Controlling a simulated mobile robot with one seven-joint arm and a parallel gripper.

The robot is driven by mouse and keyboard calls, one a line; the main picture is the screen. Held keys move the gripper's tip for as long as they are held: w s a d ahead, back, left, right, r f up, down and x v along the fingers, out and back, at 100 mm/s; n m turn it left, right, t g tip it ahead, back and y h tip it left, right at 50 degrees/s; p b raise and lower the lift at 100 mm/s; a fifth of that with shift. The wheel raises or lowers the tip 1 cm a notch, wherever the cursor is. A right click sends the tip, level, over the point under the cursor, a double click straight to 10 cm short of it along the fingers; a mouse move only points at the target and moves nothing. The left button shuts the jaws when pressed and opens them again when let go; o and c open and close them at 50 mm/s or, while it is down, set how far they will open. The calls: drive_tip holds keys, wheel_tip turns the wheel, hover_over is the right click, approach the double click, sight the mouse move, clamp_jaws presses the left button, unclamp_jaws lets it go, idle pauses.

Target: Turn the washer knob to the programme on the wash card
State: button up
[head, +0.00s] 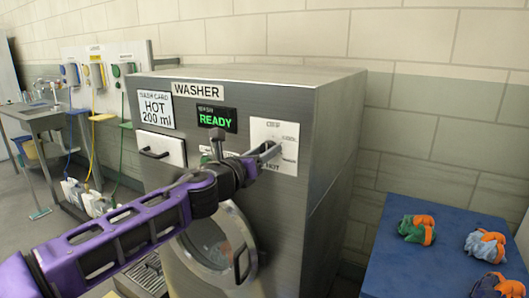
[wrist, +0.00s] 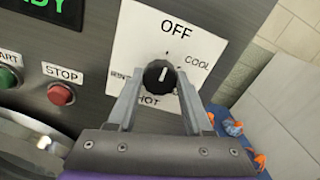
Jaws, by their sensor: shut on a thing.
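The washer (head: 320,130) has a wash card (head: 156,109) reading HOT 200 ml. Its black knob (wrist: 157,75) sits on a white dial plate (wrist: 150,38) marked OFF at top, COOL at right, HOT below and a partly hidden label at left. The knob's white mark looks to point up towards OFF. My gripper (wrist: 159,82) is shut on the knob, one finger on each side. In the head view my gripper (head: 272,151) reaches the dial plate (head: 288,135) and hides the knob.
The display (head: 215,120) reads READY. A green START button (wrist: 7,78) and red STOP button (wrist: 61,94) lie left of the dial. A closed drawer (head: 160,148) and round door (head: 215,245) are on the front. A blue table (head: 385,265) with cloth bundles stands right.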

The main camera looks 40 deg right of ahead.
clamp_jaws()
drive_tip(key=shift+m, duration=0.3)
drive_tip(key=m, duration=3.4)
drive_tip(key=shift+f+m+p, duration=0.1)
drive_tip(key=shift+m+p, duration=0.25)
drive_tip(key=shift+m, duration=0.35)
